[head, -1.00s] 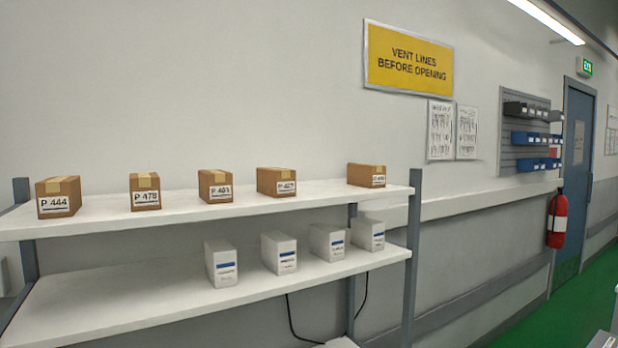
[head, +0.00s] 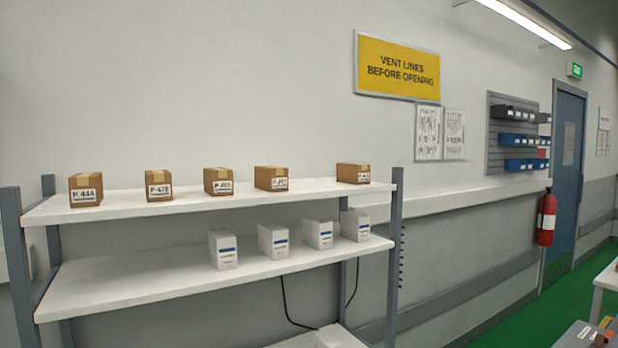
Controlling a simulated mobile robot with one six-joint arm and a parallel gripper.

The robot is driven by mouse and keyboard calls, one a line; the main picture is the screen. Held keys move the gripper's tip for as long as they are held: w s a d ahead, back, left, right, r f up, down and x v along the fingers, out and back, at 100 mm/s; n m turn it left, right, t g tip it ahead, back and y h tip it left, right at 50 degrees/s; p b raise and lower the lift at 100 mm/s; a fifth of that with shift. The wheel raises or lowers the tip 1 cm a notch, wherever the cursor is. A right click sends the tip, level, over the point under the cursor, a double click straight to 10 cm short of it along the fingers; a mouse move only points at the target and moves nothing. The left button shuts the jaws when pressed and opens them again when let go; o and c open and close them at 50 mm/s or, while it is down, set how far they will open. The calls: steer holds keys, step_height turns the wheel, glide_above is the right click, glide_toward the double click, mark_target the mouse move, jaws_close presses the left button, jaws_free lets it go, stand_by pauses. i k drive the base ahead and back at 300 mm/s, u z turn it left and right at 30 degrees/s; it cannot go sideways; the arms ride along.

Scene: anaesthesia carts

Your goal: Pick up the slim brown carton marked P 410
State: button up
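Several brown cartons stand in a row on the top shelf (head: 130,206) of a rack in the head view. The leftmost carton (head: 86,190) reads P 444, and the one to its right (head: 159,185) looks like P 478. The third carton (head: 218,181) and fourth carton (head: 271,178) have labels too small to read surely. The far right carton (head: 353,173) stands apart, near the right post; its label is blurred, and I cannot tell whether it reads P 410. My gripper is not in view.
Several white boxes (head: 273,241) with blue bands stand on the lower shelf (head: 110,288). Grey posts (head: 394,250) bound the rack. A fire extinguisher (head: 546,218) and a blue door (head: 566,165) are at right. A table corner (head: 610,275) shows at the right edge, above green floor.

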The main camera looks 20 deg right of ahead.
mark_target(357, 174)
steer(key=k, duration=0.85)
steer(key=z, duration=0.65)
steer(key=i, duration=0.85)
steer(key=z, duration=0.55)
steer(key=i, duration=0.95)
steer(key=u, duration=0.65)
steer(key=i, duration=0.6)
steer(key=u, duration=0.5)
